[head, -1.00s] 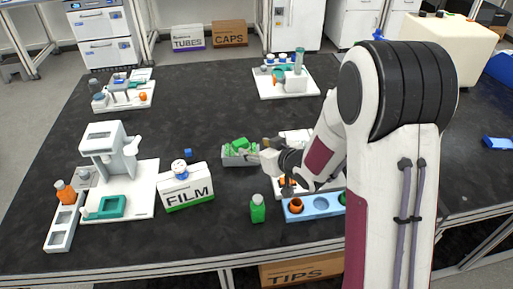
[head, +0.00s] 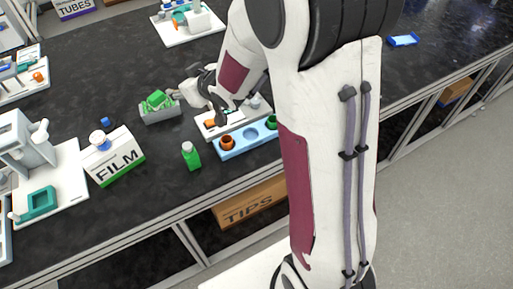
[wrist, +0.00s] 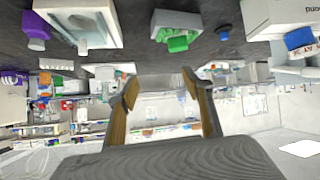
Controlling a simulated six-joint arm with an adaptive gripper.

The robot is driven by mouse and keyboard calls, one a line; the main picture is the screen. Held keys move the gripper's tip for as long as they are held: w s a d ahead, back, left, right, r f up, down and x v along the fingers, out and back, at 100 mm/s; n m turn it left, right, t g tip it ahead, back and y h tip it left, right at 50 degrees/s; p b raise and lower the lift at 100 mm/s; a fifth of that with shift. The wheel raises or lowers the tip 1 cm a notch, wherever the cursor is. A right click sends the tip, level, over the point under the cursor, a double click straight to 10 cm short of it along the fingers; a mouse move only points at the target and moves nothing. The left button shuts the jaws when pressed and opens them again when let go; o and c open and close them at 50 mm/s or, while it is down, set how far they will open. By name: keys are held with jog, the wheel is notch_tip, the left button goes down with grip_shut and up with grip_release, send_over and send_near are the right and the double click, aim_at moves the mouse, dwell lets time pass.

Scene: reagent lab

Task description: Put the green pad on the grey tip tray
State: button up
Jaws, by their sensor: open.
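The grey tip tray (head: 160,116) stands on the black bench, left of my gripper in the head view. Green pieces (head: 156,99) sit in and on it, one looking tilted above the rim; which is the green pad is hard to tell at this size. The tray also shows near the top of the wrist view (wrist: 176,19), with green (wrist: 178,42) at it. My gripper (head: 180,97) is just right of the tray in the head view. In the wrist view my gripper (wrist: 160,84) has its fingers apart with nothing held between them.
A FILM box (head: 113,158) and small blue cap (head: 105,121) stand left of the tray. A green bottle (head: 191,156) is in front. A light blue rack (head: 233,147) lies to the right. A white station with a teal frame (head: 40,203) is at far left. Bare bench lies behind the tray.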

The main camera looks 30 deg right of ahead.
jog(key=s+d+r+m+g+h, duration=0.1)
jog(key=s+d+r+h, duration=0.15)
jog(key=s+r, duration=0.35)
jog(key=s+d+r+m+g+h, duration=0.1)
jog(key=s+d+r, duration=0.2)
jog(key=s, duration=0.5)
jog(key=s+a+r+m+g+y, duration=0.1)
jog(key=s+a+g, duration=0.1)
jog(key=s, duration=1.8)
jog(key=shift+s+a+r+m+g, duration=0.15)
jog(key=shift+s+a+m+g, duration=0.2)
jog(key=shift+g, duration=0.35)
